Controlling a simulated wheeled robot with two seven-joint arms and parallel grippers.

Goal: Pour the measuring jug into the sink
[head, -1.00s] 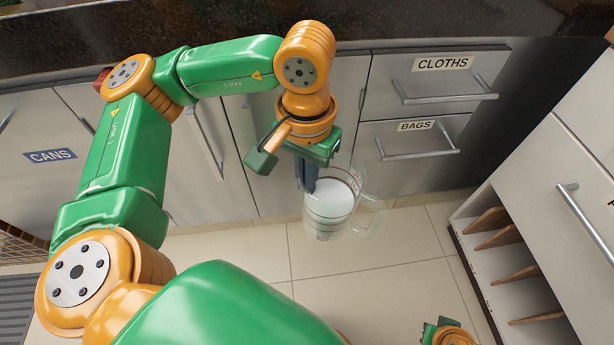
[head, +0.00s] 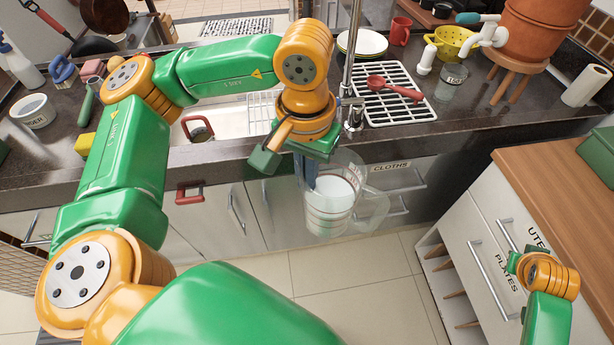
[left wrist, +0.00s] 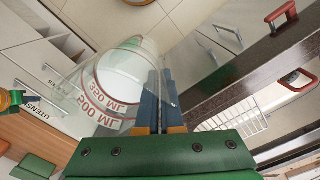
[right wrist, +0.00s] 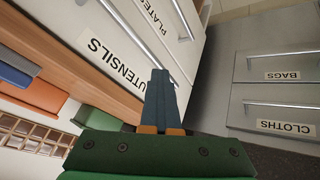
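The clear measuring jug (head: 328,222) with red markings hangs in my left gripper (head: 308,182), with pale liquid or white contents inside. In the head view it shows in front of the drawer fronts, to the right of and nearer than the sink (head: 228,122). It looks roughly upright. In the left wrist view the blue fingers (left wrist: 157,105) are closed on the wall of the jug (left wrist: 118,85). My left arm hides part of the sink. My right gripper (right wrist: 160,98) looks shut and empty in the right wrist view, in front of the UTENSILS drawer.
The dark counter edge (head: 225,158) runs between the jug and the sink. A wooden-topped cabinet (head: 560,180) stands right. Floor below is clear.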

